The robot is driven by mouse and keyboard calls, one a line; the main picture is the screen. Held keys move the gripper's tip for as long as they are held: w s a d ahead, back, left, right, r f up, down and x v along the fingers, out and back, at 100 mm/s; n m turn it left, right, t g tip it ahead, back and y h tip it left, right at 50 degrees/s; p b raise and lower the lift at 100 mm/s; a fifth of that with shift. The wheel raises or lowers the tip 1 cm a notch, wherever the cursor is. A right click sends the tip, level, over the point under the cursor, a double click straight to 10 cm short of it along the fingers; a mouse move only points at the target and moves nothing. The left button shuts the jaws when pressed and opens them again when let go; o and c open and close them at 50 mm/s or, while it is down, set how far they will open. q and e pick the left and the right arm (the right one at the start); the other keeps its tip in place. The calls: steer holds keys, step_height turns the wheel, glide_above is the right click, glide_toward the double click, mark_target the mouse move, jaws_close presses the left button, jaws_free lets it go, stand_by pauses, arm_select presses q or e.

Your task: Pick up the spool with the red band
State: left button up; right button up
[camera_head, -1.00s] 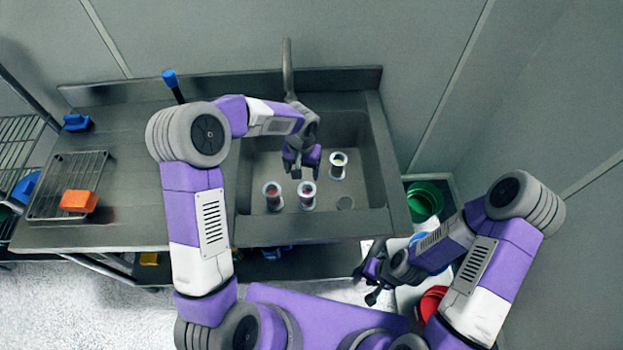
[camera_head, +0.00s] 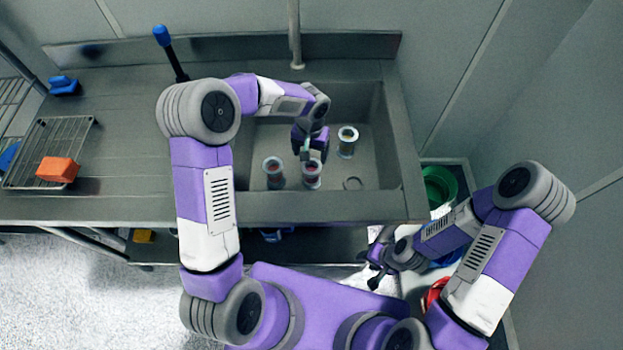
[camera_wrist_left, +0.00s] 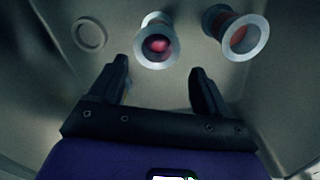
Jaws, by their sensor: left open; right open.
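Three spools with pale flanges stand in the sink. The left spool (camera_head: 274,173) has a reddish-orange band, and it also shows in the wrist view (camera_wrist_left: 232,30). The middle spool (camera_head: 312,174) shows a pinkish-red middle, also in the wrist view (camera_wrist_left: 157,45). The third spool (camera_head: 347,142), further back right, looks yellowish. My left gripper (camera_head: 308,154) is open and empty above the sink, close behind the middle spool. In the wrist view the middle spool appears ahead, between its fingertips (camera_wrist_left: 160,75). My right gripper (camera_head: 371,271) is open and empty outside the sink's front edge.
The sink walls (camera_head: 398,150) enclose the spools, with a drain ring (camera_head: 352,184) at the right. The faucet (camera_head: 295,40) is behind. An orange block (camera_head: 57,169) sits on a wire rack (camera_head: 30,150) at left. A green bucket (camera_head: 440,186) stands at the right.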

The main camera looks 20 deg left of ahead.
mark_target(312, 166)
arm_select(q)
steer(key=f, duration=0.2)
steer(key=f+b, duration=0.1)
steer(key=f, duration=0.2)
steer(key=f+b, duration=0.1)
steer(key=f, duration=0.2)
steer(key=shift+s+d, duration=0.25)
steer(key=shift+s, duration=0.15)
steer(key=shift+r, duration=0.1)
steer(key=c, duration=0.9)
